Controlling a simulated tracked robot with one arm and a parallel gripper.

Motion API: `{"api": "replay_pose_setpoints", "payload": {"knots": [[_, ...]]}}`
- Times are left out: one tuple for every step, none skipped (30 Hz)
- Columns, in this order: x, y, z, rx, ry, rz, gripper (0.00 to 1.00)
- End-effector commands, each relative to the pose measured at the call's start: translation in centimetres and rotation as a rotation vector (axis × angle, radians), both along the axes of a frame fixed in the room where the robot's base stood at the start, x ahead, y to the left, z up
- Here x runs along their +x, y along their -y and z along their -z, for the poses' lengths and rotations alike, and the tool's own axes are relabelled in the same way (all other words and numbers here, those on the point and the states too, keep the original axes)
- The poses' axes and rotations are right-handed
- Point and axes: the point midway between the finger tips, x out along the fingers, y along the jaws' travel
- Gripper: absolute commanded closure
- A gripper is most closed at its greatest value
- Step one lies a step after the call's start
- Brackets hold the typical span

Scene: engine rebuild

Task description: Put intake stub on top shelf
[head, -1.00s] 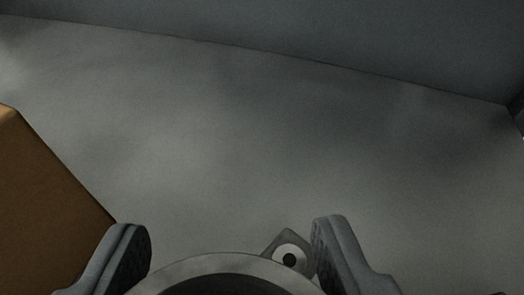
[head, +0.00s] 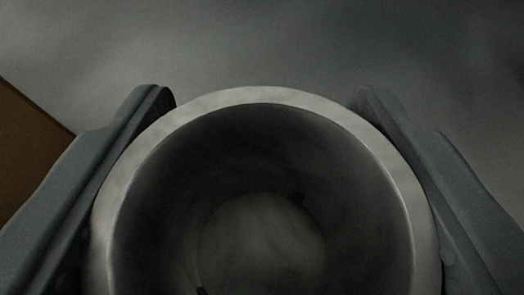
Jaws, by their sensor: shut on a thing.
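The intake stub (head: 262,97) is a round, hollow metal piece with a pale rim and a dark inside. It fills the lower middle of the head view, and its lower part is cut off by the frame edge. I look down into its opening. My gripper (head: 262,110) has one finger on each side of the stub, and both press against its outer wall. The gripper is shut on the stub. The stub's flange is hidden from here.
A grey, mottled surface (head: 260,45) lies beyond the stub and looks bare. An orange-brown box-like object (head: 30,145) stands at the left edge, beside the left finger. The picture is dim.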

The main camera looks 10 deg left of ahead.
Motion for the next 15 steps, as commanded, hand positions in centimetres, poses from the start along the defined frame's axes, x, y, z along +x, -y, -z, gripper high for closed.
{"api": "replay_pose_setpoints", "payload": {"knots": [[-0.02, -0.03, 0.01, 0.000, 0.001, 0.000, 0.79], [-0.02, -0.02, 0.01, 0.000, 0.000, 0.000, 0.79], [-0.01, -0.03, -0.03, -0.001, 0.001, 0.000, 0.79], [-0.01, -0.04, -0.04, -0.001, 0.001, 0.000, 0.79], [-0.02, -0.05, -0.05, -0.001, 0.001, 0.000, 0.79], [-0.02, -0.05, -0.06, -0.001, 0.001, 0.000, 0.79], [-0.02, -0.06, -0.05, -0.001, 0.001, 0.000, 0.79], [-0.02, -0.07, -0.02, -0.001, 0.001, 0.000, 0.79], [-0.02, -0.08, 0.09, 0.000, 0.001, -0.001, 0.79], [-0.02, -0.09, 0.20, 0.000, 0.001, -0.001, 0.79], [-0.02, -0.08, 0.19, -0.001, 0.000, -0.001, 0.41], [-0.02, -0.07, 0.15, -0.001, 0.000, -0.001, 0.30], [-0.02, -0.08, 0.15, -0.001, 0.000, -0.001, 0.25], [-0.02, -0.08, 0.14, -0.001, 0.000, -0.001, 0.25], [-0.01, -0.08, 0.14, -0.001, 0.000, -0.001, 0.25]]}}
